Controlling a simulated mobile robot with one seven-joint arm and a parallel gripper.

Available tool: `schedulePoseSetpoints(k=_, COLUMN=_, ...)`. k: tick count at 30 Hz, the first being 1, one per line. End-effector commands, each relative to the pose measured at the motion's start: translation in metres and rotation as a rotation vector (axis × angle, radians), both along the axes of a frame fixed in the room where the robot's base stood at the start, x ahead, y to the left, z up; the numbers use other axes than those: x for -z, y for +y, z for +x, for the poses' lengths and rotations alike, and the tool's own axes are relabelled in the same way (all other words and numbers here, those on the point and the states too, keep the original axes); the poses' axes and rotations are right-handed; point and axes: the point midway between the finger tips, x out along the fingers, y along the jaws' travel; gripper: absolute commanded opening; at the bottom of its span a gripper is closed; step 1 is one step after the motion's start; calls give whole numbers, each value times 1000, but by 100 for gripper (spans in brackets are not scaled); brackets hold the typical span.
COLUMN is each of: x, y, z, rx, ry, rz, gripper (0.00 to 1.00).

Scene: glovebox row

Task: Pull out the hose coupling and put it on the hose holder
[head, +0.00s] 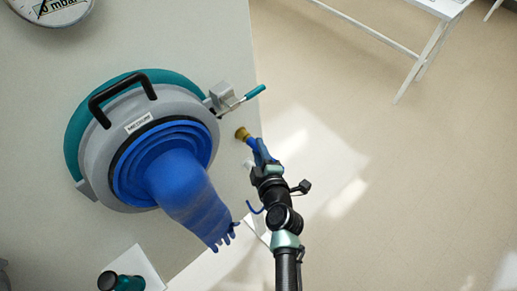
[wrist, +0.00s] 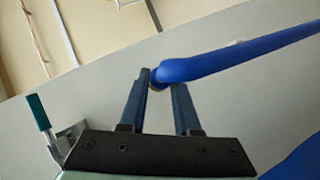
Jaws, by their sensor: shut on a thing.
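The brass hose coupling (head: 242,134) sits at the pale panel, to the right of the large round port. My gripper (head: 258,150) is right behind it, shut on the coupling or its hose end. In the wrist view the blue hose (wrist: 230,56) runs from between the fingertips of my gripper (wrist: 163,80) to the upper right. The fingers hide most of the coupling there. I cannot tell whether the coupling is still seated in the panel. I cannot make out the hose holder for certain in either view.
A grey port ring with a black handle (head: 122,92) and a blue glove (head: 190,200) hanging out stands left of my arm. A teal-handled lever (head: 243,101) juts out just above the coupling. A white table (head: 420,60) is far off; the floor at right is clear.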

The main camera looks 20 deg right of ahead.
Motion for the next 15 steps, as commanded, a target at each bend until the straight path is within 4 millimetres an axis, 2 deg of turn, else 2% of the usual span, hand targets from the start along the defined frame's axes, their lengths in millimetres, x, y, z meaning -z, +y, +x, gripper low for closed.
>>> schedulePoseSetpoints(k=15, x=0, y=-5, z=-11, rx=4, ry=1, rz=0, gripper=0)
